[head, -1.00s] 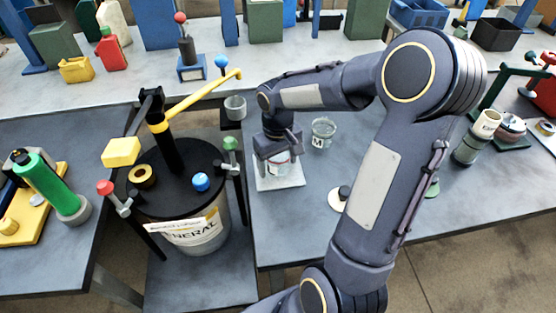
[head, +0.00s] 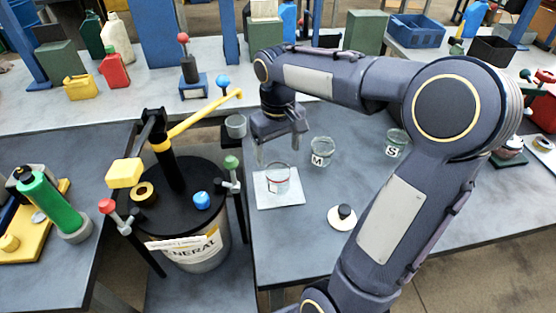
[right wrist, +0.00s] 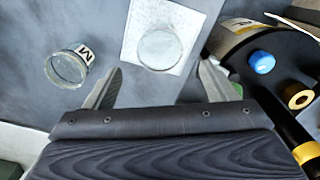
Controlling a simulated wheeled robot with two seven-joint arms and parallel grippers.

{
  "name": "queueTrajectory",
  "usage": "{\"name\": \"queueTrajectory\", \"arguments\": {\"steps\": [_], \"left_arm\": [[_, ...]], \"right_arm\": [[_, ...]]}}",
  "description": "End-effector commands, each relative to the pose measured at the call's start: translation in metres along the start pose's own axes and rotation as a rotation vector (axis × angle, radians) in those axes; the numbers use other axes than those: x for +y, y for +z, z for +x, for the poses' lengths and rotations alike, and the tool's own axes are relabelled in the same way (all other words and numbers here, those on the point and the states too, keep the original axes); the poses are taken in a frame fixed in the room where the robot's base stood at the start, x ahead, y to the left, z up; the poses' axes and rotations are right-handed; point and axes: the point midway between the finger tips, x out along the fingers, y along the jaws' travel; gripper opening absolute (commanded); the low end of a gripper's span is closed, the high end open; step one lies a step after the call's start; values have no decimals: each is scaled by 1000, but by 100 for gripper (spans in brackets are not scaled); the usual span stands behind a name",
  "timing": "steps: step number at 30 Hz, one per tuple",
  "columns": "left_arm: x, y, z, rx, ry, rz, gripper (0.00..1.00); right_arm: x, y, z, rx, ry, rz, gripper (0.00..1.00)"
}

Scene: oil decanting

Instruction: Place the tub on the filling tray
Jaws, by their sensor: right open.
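My left gripper is in neither view.
A tub marked M (head: 321,152) and one marked S (head: 396,142) stand to the right of the tray. A black-knobbed white disc (head: 342,217) lies nearer. The large drum with a pump (head: 190,250) stands left of the tray. My right arm covers part of the table.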

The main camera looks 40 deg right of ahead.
Motion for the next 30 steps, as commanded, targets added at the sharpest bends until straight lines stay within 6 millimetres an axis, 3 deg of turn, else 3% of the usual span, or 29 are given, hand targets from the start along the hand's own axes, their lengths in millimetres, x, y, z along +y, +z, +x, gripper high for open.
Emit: {"name": "queueTrajectory", "arguments": {"steps": [4, 7, 14, 21, 30], "left_arm": [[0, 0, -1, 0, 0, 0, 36], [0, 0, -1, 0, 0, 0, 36], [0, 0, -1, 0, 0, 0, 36], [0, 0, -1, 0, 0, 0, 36], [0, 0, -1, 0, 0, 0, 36]], "right_arm": [[-2, 4, -11, 9, -6, -1, 79], [-9, 18, -16, 43, -28, -5, 79], [-47, 87, -18, 211, -161, -4, 79], [-87, 147, 3, 379, -318, 19, 79], [-105, 169, 17, 452, -394, 37, 79]]}}
